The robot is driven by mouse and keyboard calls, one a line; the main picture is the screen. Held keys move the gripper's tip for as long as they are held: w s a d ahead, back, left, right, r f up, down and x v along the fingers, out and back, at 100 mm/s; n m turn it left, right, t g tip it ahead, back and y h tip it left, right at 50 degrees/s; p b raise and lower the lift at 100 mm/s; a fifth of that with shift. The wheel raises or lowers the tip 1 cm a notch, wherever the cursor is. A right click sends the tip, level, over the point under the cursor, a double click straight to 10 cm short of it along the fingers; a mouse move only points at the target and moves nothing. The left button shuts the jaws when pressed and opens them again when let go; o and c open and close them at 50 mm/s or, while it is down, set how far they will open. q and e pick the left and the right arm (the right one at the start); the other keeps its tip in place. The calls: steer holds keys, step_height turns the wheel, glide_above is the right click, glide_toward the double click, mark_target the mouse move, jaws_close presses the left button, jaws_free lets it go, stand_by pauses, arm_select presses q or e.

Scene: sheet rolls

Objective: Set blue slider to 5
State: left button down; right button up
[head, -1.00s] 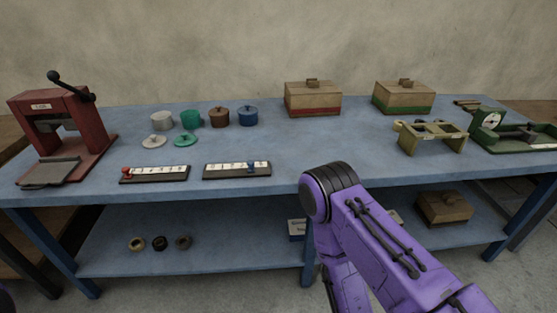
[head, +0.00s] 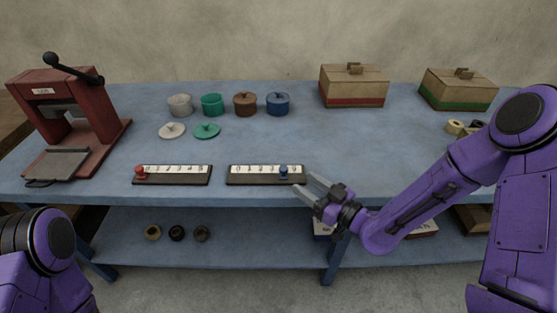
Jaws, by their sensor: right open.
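The blue slider knob (head: 284,171) stands on the right-hand dark slider board (head: 240,183), near the right end of its white numbered scale. The numeral under the knob is hidden. The red slider knob (head: 140,171) is at the left end of the other board (head: 185,183). My right gripper (head: 305,186) is open and empty, just right of the blue slider's board at the table's front edge, its fingers pointing left and up. I cannot tell whether it touches the board. My left arm shows at the lower left, but its gripper is out of view.
Several pots stand behind the sliders, including a blue pot (head: 278,104). Two lids lie in front of them, one green (head: 207,131). A red press (head: 75,125) stands at left. Boxes (head: 353,86) sit at the back right. The blue tabletop (head: 340,145) is clear between.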

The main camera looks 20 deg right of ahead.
mark_target(287, 172)
steer(key=w+a, duration=0.1)
steer(key=w+a+r+p, duration=0.1)
steer(key=w, duration=0.1)
steer(key=shift+w+a, duration=0.15)
steer(key=shift+a, duration=0.1)
steer(key=x, duration=0.4)
steer(key=shift+w+f, duration=0.3)
steer(key=shift+f, duration=0.05)
steer(key=shift+a+r, duration=0.1)
steer(key=shift+r, duration=0.05)
jaws_close()
arm_select(q)
steer(key=shift+s+r, duration=0.3)
steer(key=shift+r, duration=0.45)
